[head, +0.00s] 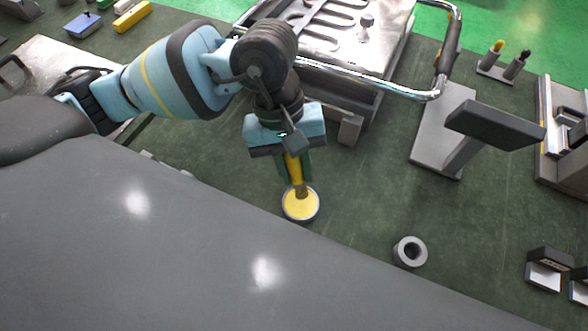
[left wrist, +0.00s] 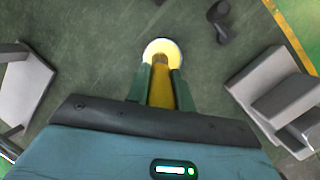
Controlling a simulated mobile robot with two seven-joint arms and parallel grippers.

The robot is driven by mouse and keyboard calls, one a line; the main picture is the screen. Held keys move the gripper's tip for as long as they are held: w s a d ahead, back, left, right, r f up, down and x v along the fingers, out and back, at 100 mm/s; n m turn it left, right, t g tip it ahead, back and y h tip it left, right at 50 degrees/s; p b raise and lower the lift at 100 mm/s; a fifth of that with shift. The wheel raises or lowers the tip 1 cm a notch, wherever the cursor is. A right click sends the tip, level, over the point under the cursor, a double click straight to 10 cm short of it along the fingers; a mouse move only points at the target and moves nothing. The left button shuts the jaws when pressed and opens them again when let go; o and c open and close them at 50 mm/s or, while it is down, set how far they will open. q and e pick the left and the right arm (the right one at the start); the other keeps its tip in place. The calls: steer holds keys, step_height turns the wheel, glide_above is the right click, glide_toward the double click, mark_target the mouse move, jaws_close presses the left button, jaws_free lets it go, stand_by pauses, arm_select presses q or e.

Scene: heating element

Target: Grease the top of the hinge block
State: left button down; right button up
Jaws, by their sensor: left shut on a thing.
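My left gripper (head: 294,165) is shut on the yellow handle of a brush (head: 296,174), which points down. The brush's lower end is over or in a small round tin of yellow grease (head: 301,211); I cannot tell whether it touches the grease. In the left wrist view, the gripper (left wrist: 161,76) has the yellow handle (left wrist: 161,96) between its fingers, with the tin (left wrist: 163,44) just beyond. I cannot tell for sure which of the grey blocks is the hinge block. My right gripper is not in view.
A metal appliance with a chrome handle (head: 375,87) stands behind the gripper. A grey stand with a dark slanted top (head: 495,125) is to the right. A grey ring (head: 410,252) lies at front right. The green mat between tin and stand is clear.

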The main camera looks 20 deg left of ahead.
mark_target(296, 159)
arm_select(q)
steer(key=shift+r+p, duration=0.55)
steer(key=shift+r, duration=1.05)
